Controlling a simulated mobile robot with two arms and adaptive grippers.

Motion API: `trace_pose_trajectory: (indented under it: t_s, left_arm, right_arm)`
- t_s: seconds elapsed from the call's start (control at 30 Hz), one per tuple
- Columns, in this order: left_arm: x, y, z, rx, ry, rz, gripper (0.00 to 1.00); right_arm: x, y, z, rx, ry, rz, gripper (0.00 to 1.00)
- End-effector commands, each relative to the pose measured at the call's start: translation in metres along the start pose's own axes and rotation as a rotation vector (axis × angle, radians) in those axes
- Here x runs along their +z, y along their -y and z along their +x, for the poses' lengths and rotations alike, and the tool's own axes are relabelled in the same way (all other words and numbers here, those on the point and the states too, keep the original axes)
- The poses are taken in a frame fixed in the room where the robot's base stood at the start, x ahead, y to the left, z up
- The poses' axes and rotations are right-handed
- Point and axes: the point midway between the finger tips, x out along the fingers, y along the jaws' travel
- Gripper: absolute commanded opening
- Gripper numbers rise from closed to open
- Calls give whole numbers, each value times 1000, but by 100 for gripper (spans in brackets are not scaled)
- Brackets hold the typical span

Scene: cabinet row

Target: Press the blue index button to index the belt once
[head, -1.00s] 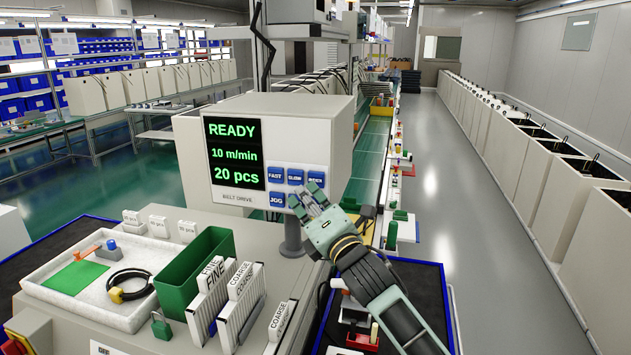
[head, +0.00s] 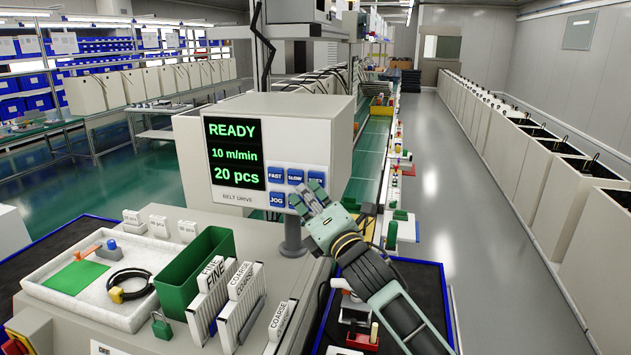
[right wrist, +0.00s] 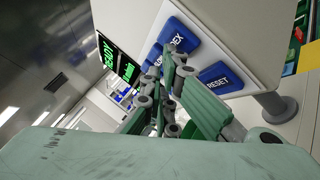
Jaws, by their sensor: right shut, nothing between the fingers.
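The belt drive box (head: 232,198) carries a dark display (head: 235,153) reading "READY", "10 m/min" and "20 pcs" in green. My right gripper (head: 307,193) is shut and empty, in front of the panel's lower right. It also shows in the right wrist view (right wrist: 168,62). I cannot tell whether it touches the button. My left gripper is out of view.
Blue FAST (head: 275,175), SLOW (head: 295,176) and JOG (head: 277,199) buttons sit close by. The RESET button (right wrist: 222,78) lies beside the fingers in the right wrist view. A green bin (head: 195,268) and a white tray (head: 60,298) stand on the bench below.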

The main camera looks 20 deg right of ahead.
Motion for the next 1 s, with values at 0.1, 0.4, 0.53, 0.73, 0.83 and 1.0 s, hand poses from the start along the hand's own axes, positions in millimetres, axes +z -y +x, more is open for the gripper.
trace_pose_trajectory:
  t_s: [0.1,0.4,0.53,0.73,0.83,1.0]
  left_arm:
    - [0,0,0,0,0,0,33]
    - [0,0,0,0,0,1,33]
    - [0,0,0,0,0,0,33]
    - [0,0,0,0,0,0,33]
    - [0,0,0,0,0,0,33]
    - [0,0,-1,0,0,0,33]
  right_arm:
    - [1,1,1,0,0,-1,0]
    - [3,2,4,1,1,-1,0]
    - [4,3,5,1,1,-1,0]
    - [4,3,5,0,1,-1,0]
    - [4,4,5,0,1,-1,0]
    - [3,2,3,0,1,-1,0]
